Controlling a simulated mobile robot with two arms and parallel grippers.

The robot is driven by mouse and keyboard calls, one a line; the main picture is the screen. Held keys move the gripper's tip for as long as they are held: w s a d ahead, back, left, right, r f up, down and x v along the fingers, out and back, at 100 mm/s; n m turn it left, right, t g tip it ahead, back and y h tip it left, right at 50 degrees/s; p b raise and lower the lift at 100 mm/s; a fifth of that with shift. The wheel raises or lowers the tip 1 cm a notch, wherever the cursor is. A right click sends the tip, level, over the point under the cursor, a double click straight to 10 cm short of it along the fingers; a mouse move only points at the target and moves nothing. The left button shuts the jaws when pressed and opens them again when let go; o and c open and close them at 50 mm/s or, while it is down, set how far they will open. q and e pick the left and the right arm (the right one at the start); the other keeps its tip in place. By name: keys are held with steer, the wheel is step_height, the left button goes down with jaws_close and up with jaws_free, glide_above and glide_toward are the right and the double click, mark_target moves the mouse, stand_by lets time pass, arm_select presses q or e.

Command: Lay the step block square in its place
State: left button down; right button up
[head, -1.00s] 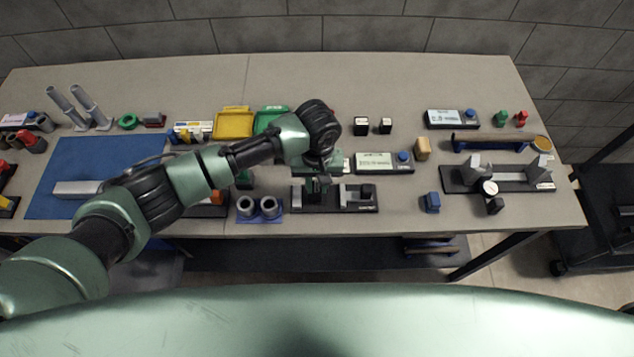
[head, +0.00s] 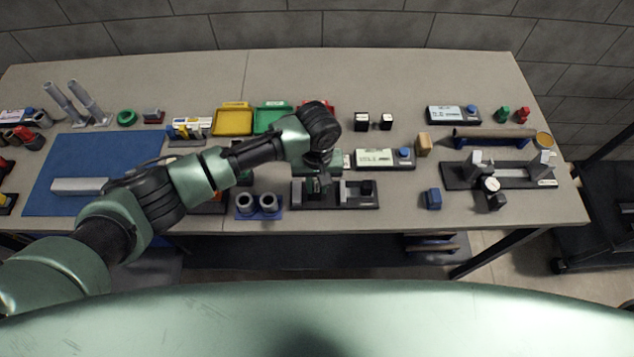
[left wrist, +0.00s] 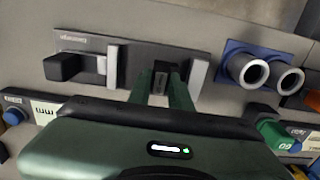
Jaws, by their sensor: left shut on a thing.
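My left gripper (head: 318,186) is over the left part of a dark fixture plate (head: 355,206) near the table's front edge. The block is mostly hidden between the fingers. It is between two pale upright bars, one on each side (left wrist: 113,66) (left wrist: 198,76). A black block (left wrist: 64,67) sits at the plate's far end from the gripper. I cannot tell whether the held block touches the plate. My right gripper is not in view.
A blue holder with two grey rings (head: 258,213) stands close to the left of the fixture. A display box with a blue knob (head: 376,158) is behind it. A small blue block (head: 433,199) and a second fixture (head: 500,185) are to the right.

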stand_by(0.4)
arm_select(q)
steer(key=c, duration=1.2)
jaws_free()
steer(key=shift+r, duration=0.1)
step_height(320, 180, up, 8)
steer(key=shift+f+b, duration=0.15)
steer(key=shift+b, duration=0.85)
